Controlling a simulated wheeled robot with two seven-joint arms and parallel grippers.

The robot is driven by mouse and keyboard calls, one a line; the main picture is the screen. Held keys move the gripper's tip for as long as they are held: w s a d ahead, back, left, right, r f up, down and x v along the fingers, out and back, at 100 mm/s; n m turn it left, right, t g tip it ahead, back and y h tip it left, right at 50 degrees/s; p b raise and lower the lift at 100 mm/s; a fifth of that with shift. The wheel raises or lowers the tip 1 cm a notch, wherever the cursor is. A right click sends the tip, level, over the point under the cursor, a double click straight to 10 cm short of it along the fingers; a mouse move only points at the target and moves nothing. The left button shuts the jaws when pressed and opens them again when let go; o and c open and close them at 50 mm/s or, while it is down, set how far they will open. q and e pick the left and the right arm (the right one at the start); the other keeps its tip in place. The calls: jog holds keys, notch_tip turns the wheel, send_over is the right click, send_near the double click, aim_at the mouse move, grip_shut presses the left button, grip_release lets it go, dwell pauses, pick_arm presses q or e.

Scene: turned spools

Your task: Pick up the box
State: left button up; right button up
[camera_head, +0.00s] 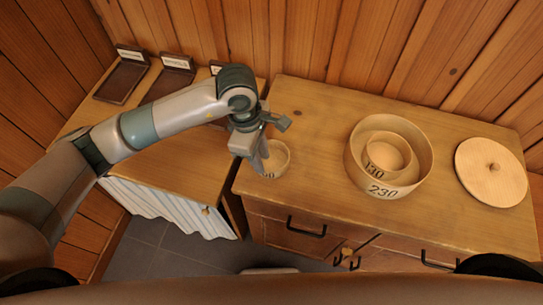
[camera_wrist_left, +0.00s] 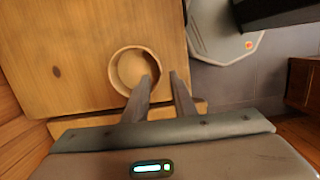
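A small round open wooden box (camera_head: 278,161) stands upright on the wooden cabinet top, near its left end. Dark figures on its front are partly covered. My left gripper (camera_head: 262,163) is right at the box's left side and hides part of it. In the left wrist view the box (camera_wrist_left: 117,61) shows its open inside. There my left gripper (camera_wrist_left: 161,76) is open, with one finger across the box's rim and the other outside, to its right. The box's near right wall lies between the fingers; I cannot tell whether they touch it. My right gripper is not in view.
A large round box marked 230 (camera_head: 356,155) holds a smaller one marked 130 (camera_head: 386,154). A round knobbed lid (camera_head: 490,184) lies to their right. Dark trays (camera_head: 124,80) stand on the left cabinet. Clear top lies between the small box and the large one.

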aim_at(266, 170)
pick_arm(q)
jog(key=shift+f, duration=0.45)
jog(key=shift+s+d+f+p, duration=0.15)
jog(key=shift+d+f+p, duration=0.15)
jog(key=shift+f+p, duration=0.5)
jog(key=f+p, duration=0.1)
jog(key=f, duration=0.1)
jog(key=shift+d+f+p, duration=0.3)
jog(key=shift+p, duration=0.05)
jog(key=shift+f, duration=0.4)
grip_shut()
